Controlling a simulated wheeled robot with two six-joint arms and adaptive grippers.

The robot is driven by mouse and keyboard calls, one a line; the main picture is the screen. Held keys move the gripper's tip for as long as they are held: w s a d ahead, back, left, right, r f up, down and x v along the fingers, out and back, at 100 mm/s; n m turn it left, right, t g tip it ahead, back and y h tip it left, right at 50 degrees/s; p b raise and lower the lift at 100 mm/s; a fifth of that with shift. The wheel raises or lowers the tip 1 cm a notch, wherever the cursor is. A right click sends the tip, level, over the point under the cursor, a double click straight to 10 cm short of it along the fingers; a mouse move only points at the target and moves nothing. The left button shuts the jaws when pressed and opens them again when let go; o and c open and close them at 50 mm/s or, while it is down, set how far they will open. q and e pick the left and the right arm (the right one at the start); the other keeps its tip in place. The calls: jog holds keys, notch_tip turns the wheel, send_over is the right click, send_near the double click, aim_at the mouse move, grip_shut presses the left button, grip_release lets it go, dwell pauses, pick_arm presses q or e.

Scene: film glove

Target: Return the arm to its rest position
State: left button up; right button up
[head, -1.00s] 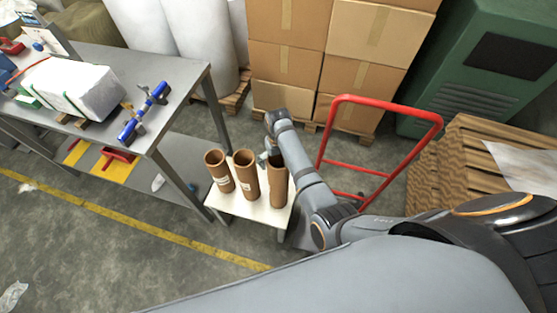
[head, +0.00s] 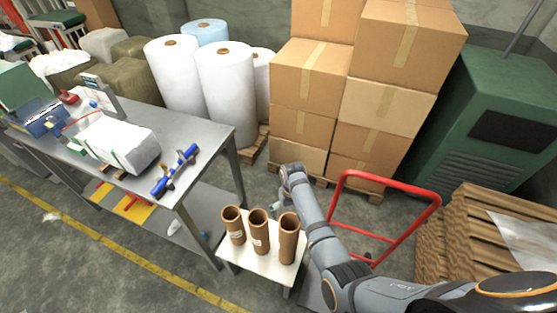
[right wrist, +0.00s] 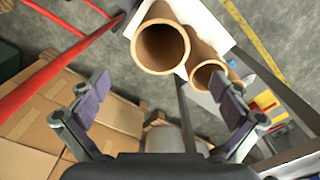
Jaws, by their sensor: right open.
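My right arm reaches in from the lower right in the head view. Its gripper (head: 279,203) is at the far side of the small white stand, behind the rightmost cardboard tube, and partly hidden. In the right wrist view the gripper (right wrist: 160,108) is open, with nothing between its purple-padded fingers. Three brown tubes stand upright on the stand: a left one (head: 234,226), a middle one (head: 259,232) and a right one (head: 288,240). A tube mouth (right wrist: 161,48) shows just beyond the fingers, apart from them. My left gripper is not in view.
The white stand (head: 262,263) is beside a grey workbench (head: 213,141). A red hand-truck frame (head: 392,192) stands close to the right of my arm. Stacked cartons (head: 309,75) and white rolls (head: 225,95) are behind. Open floor lies at the lower left.

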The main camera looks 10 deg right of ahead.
jog(key=s+d+r+t, duration=0.2)
jog(key=s+d+r, duration=0.1)
jog(key=s+d, duration=0.55)
jog(key=s+r+t+h, duration=0.1)
jog(key=s+r+t, duration=0.1)
jog(key=s+r, duration=0.85)
jog(key=s+d+f+g+b, duration=0.1)
jog(key=d+f+b, duration=0.15)
jog(key=f, duration=1.25)
jog(key=s+d+f+g+b, duration=0.1)
jog(key=f+b, duration=0.2)
jog(key=f, duration=1.2)
jog(key=s+d+f+b, duration=0.1)
jog(key=s+f+b, duration=0.3)
jog(key=s+f, duration=1.5)
notch_tip(320, 180, down, 4)
jog(key=shift+s+f+g+b, duration=0.15)
jog(key=shift+s+g+b, duration=0.15)
jog(key=shift+g+b, duration=0.1)
